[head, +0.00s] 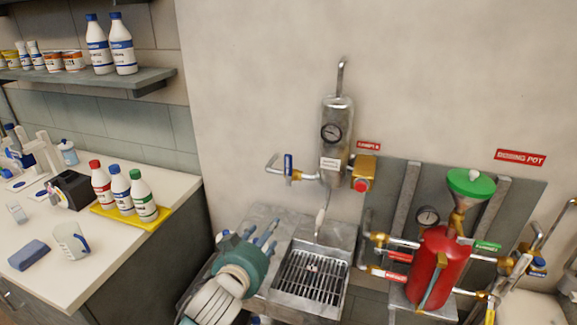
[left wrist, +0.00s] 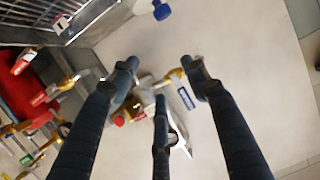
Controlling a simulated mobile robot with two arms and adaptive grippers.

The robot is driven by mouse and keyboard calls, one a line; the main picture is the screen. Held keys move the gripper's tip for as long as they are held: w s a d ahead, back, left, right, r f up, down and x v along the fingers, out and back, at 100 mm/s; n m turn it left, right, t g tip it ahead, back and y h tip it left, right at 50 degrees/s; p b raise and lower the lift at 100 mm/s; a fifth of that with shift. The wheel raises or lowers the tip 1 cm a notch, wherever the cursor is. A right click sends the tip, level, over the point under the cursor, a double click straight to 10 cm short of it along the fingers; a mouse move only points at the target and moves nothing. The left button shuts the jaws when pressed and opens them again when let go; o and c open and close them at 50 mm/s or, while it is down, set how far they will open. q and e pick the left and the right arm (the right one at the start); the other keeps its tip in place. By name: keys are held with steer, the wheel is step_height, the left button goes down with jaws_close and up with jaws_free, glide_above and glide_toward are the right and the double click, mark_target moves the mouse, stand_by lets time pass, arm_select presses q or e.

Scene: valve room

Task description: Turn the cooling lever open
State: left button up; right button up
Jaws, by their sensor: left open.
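A blue lever (head: 288,164) stands upright, crosswise to a short horizontal pipe on the left of the steel cooler (head: 338,115). I take it as the cooling lever; its label is not readable. In the left wrist view the blue lever (left wrist: 186,98) shows beyond the fingers, slightly right of centre. My left gripper (head: 264,236) is below and left of the lever in the head view, near the sink's left side, its fingers pointing up toward the wall. In the left wrist view the left gripper (left wrist: 159,68) has its fingers spread and empty, apart from the lever. My right gripper is not in view.
A red knob (head: 361,185) on a brass block sits right of the cooler. A grated sink (head: 310,278) is below it. A red dosing pot (head: 440,268) with a green funnel stands at right. A counter (head: 115,250) with bottles is at left. Bare wall surrounds the lever's left side.

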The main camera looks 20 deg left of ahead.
mark_target(290, 165)
arm_select(q)
steer(key=w+r+t+h, duration=0.1)
steer(key=w+r+t, duration=0.2)
steer(key=w+r, duration=0.55)
steer(key=w, duration=0.2)
steer(key=w+r+p, duration=0.1)
steer(key=w, duration=0.1)
steer(key=w+d+p, duration=0.1)
steer(key=w, duration=0.1)
steer(key=shift+w+r, duration=0.3)
steer(key=shift+r, duration=0.1)
steer(key=shift+w+d+p, duration=0.1)
steer(key=shift+w+p, duration=0.3)
steer(key=shift+w, duration=0.45)
steer(key=shift+f, duration=0.1)
jaws_close()
